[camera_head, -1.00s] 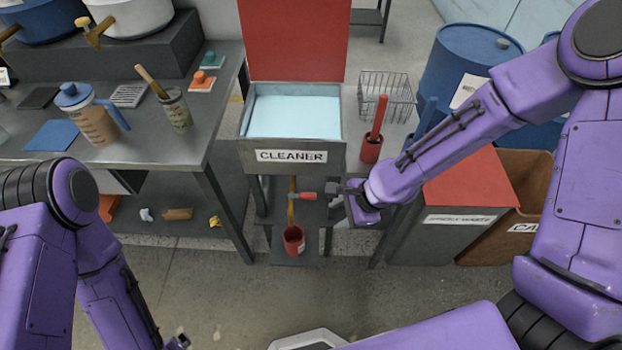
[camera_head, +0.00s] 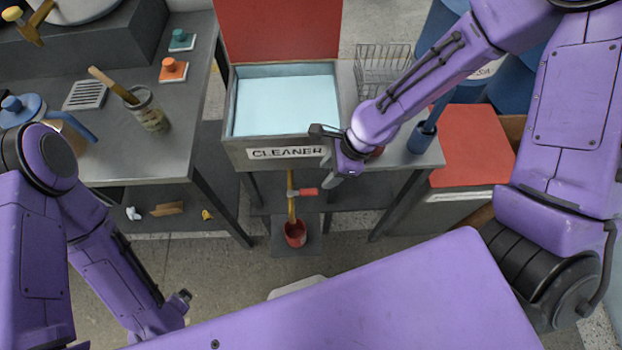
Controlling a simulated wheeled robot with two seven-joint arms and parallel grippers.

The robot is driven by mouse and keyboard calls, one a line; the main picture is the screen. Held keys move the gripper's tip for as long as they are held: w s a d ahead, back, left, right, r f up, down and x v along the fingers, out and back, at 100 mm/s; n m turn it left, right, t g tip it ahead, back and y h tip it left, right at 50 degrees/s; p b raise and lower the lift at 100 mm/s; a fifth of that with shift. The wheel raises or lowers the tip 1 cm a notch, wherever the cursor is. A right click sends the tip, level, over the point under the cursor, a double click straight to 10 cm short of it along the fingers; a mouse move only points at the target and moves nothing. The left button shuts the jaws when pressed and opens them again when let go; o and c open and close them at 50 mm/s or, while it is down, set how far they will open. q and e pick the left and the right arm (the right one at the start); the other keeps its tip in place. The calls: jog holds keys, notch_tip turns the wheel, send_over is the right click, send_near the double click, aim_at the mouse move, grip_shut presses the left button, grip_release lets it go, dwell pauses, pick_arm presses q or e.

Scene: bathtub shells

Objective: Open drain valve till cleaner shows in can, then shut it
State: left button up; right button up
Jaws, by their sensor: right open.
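The tank labelled CLEANER (camera_head: 245,155) holds pale blue liquid (camera_head: 287,105). Below its front is a yellowish vertical pipe (camera_head: 291,208) with the drain valve, whose red handle (camera_head: 308,191) points sideways to the right. The red can (camera_head: 295,233) stands under the pipe on a low grey shelf. I cannot make out cleaner inside the can. My right gripper (camera_head: 325,157) is open and empty at the tank's front right corner, above the handle and apart from it.
A wire basket (camera_head: 383,70), a blue holder (camera_head: 422,138) and a red-lidded bin (camera_head: 470,147) stand right.

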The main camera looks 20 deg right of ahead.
aim_at(310, 191)
jog(key=x, duration=0.9)
jog(key=shift+a+f, duration=0.15)
jog(key=shift+a, duration=0.2)
grip_shut()
